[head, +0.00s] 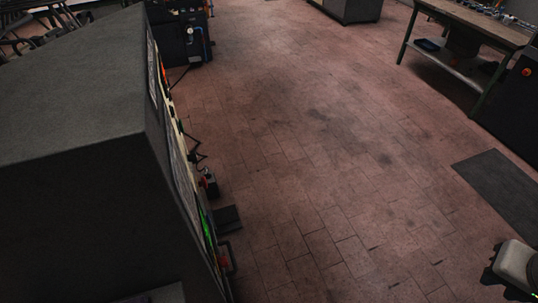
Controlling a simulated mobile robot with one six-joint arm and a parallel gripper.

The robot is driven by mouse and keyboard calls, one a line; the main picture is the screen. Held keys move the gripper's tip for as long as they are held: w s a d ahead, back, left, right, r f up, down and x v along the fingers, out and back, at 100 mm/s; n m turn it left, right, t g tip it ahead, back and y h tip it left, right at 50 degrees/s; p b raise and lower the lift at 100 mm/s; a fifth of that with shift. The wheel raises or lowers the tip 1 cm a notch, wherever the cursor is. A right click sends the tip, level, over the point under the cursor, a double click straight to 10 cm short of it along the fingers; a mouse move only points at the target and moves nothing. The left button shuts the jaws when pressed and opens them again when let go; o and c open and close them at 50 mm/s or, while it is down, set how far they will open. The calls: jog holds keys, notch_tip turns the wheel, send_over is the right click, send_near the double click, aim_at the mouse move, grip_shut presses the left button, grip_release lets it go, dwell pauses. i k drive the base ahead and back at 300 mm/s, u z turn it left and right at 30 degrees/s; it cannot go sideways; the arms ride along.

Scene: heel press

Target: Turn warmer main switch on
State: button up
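A large dark grey machine cabinet (70,100) fills the left side of the head view. I cannot tell whether it is the warmer. Its front panel (178,150) faces right and shows only at a steep slant. On that panel are an orange-red part (164,75), a green lit part (207,228) and a small black and red part (209,183) that sticks out. I cannot make out a main switch or its position. My gripper is not in view.
A black machine (182,35) with a gauge stands beyond the cabinet. A workbench (470,22) and a dark cabinet with an orange-red button (526,72) stand at right. A dark mat (500,185) lies on the floor. The brick floor (320,130) between is clear.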

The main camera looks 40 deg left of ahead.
aim_at(223, 261)
jog(key=i, duration=0.65)
jog(key=u, duration=5.95)
jog(key=i, duration=0.1)
jog(key=z, duration=2.95)
jog(key=i, duration=0.4)
jog(key=u, duration=0.45)
jog(key=k, duration=0.3)
jog(key=z, duration=1.15)
